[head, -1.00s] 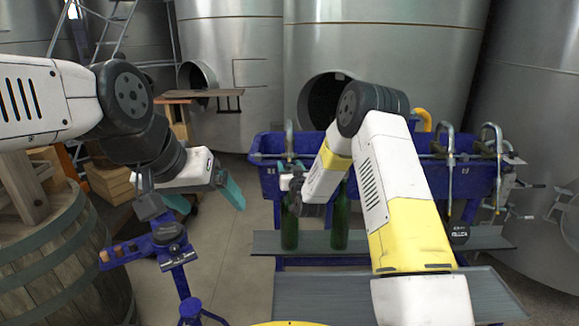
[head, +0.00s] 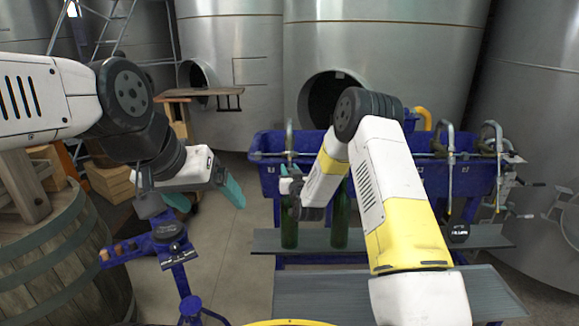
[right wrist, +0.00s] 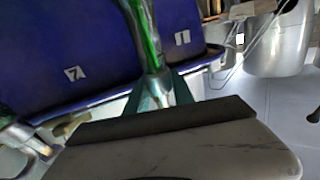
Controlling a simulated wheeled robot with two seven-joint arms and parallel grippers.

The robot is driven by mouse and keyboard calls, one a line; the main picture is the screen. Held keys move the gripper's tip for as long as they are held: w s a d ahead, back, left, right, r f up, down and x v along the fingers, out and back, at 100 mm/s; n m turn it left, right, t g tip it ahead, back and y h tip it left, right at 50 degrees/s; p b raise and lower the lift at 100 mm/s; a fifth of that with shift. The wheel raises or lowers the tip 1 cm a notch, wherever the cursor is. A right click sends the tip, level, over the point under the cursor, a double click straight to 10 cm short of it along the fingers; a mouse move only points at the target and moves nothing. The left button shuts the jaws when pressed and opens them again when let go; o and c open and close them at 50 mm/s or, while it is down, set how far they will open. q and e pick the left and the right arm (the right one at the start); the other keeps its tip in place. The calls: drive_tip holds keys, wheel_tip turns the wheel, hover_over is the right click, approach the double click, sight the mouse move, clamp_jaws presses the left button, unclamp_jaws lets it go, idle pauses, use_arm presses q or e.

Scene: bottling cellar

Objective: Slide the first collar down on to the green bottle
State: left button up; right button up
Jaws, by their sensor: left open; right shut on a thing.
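One green bottle (head: 289,231) stands on the grey shelf under the blue trough, below my right gripper (head: 289,187). A second green bottle (head: 340,222) stands to its right, partly behind my right forearm. In the right wrist view my right gripper (right wrist: 165,90) has its teal fingers closed around a small pale, metallic-looking piece (right wrist: 153,84), in line with a shiny green-streaked upright. I cannot tell clearly whether this piece is the collar, or whether it touches the bottle. My left gripper (head: 207,196) is open and empty, left of the bottles.
The blue trough (head: 263,180) carries several bent metal spouts (head: 447,165). A blue stand (head: 140,249) with small brown pieces and a black round part is below my left gripper. A barrel (head: 50,265) is at left. Steel tanks (head: 385,45) stand behind. Floor between stand and shelf is clear.

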drive_tip(key=o, duration=0.8)
drive_tip(key=shift+c, duration=0.2)
drive_tip(key=v, duration=0.8)
drive_tip(key=shift+w, duration=0.1)
drive_tip(key=s+d+r+g+h, duration=0.1)
drive_tip(key=s+d+r+g, duration=0.2)
drive_tip(key=s+r, duration=0.35)
drive_tip(key=s+d+r+g, duration=0.2)
drive_tip(key=s+d+r, duration=0.15)
drive_tip(key=r, duration=0.55)
drive_tip(key=s+d+r+g, duration=0.2)
drive_tip(key=s+d+g, duration=0.1)
drive_tip(key=s, duration=1.2)
drive_tip(key=s+d+r+m+g, duration=0.1)
drive_tip(key=s+d+g, duration=0.2)
drive_tip(key=s, duration=1.1)
drive_tip(key=shift+s+r+h, duration=0.35)
drive_tip(key=shift+s+h, duration=0.05)
